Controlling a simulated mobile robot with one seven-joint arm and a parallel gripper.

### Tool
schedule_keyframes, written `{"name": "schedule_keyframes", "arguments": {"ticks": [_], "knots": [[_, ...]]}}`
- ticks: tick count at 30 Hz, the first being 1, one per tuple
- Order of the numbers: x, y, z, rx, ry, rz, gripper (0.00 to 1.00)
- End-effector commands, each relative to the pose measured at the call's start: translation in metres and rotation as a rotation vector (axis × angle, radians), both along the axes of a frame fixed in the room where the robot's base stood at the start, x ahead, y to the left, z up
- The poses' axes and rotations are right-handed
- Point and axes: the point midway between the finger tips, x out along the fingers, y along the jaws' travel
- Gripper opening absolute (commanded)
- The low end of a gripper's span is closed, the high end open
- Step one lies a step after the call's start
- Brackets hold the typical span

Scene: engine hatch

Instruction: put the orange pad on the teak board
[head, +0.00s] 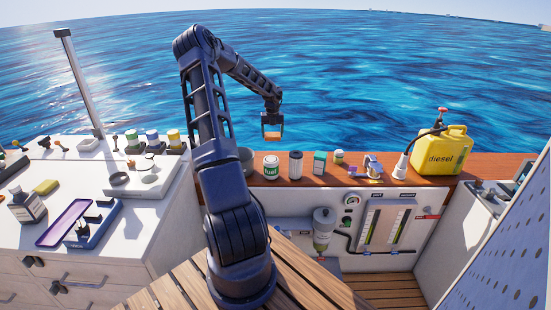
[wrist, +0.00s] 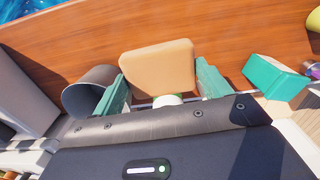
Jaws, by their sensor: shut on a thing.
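My gripper (head: 271,122) is shut on the orange pad (head: 271,135) and holds it up in the air at the far side. In the wrist view the pad (wrist: 158,68) is a pale orange block with rounded corners, between the two green fingers of my gripper (wrist: 160,82). The reddish-brown wooden board (head: 325,178), which looks like the teak board, runs along the back as a ledge. It also fills much of the wrist view (wrist: 75,45). The pad appears above it, with no contact visible.
A white counter (head: 130,225) with several items lies left.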

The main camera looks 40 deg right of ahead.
Motion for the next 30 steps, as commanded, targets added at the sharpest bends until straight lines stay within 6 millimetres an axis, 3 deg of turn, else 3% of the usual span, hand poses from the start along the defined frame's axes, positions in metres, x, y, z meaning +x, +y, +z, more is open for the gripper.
{"name": "schedule_keyframes", "arguments": {"ticks": [6,12,20,30], "knots": [[-0.001,0.0,-0.049,0.001,0.003,-0.001,0.54],[-0.001,0.0,-0.083,0.0,0.001,0.0,0.54],[0.0,0.0,-0.099,-0.001,0.001,0.0,0.54],[0.0,0.0,-0.137,-0.001,0.001,0.001,0.54]]}}
